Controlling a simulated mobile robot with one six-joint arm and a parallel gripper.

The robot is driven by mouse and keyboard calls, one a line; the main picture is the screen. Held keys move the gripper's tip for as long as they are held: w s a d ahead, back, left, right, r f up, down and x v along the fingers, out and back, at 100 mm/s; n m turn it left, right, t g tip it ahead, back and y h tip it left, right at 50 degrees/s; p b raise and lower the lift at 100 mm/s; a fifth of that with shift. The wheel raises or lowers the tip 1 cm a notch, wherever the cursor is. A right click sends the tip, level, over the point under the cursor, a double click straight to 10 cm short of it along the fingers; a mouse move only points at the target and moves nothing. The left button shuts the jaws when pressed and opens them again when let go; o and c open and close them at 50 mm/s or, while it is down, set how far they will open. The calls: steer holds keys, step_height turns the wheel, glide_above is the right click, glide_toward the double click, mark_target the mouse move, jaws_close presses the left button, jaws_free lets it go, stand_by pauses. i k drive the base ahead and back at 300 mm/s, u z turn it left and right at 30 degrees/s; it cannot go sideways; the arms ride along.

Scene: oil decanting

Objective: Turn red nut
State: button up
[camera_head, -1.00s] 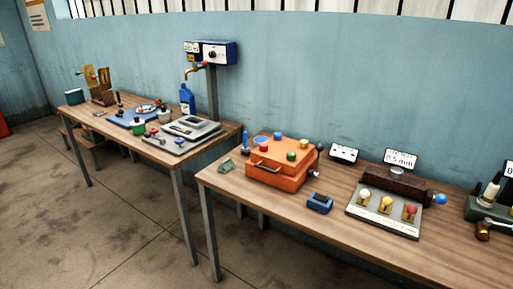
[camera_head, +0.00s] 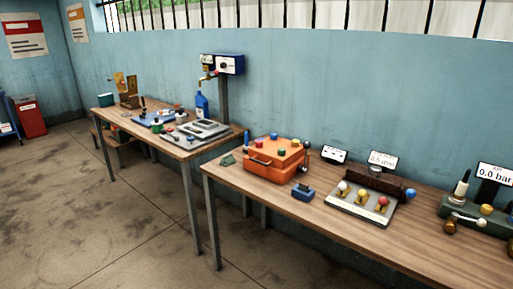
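No part is clearly recognisable as a red nut at this size. Small red parts show in two places. A red round knob (camera_head: 383,201) sits at the right end of a row with a white and a yellow one on a grey plate (camera_head: 345,212) on the near table. Small coloured caps, including blue and green ones, stand on top of an orange box (camera_head: 262,167) on the same table; a reddish one near its back left is too small to make out. My gripper is not in view.
The near wooden table (camera_head: 240,178) also holds a small blue block (camera_head: 303,193) and a green device (camera_head: 470,216) with a gauge sign. The left table (camera_head: 130,125) carries a blue bottle (camera_head: 202,105) and grey trays. Open floor lies in front.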

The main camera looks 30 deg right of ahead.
mark_target(259, 143)
steer(key=k, duration=1.2)
steer(key=z, duration=0.9)
steer(key=i, duration=1)
steer(key=u, duration=0.05)
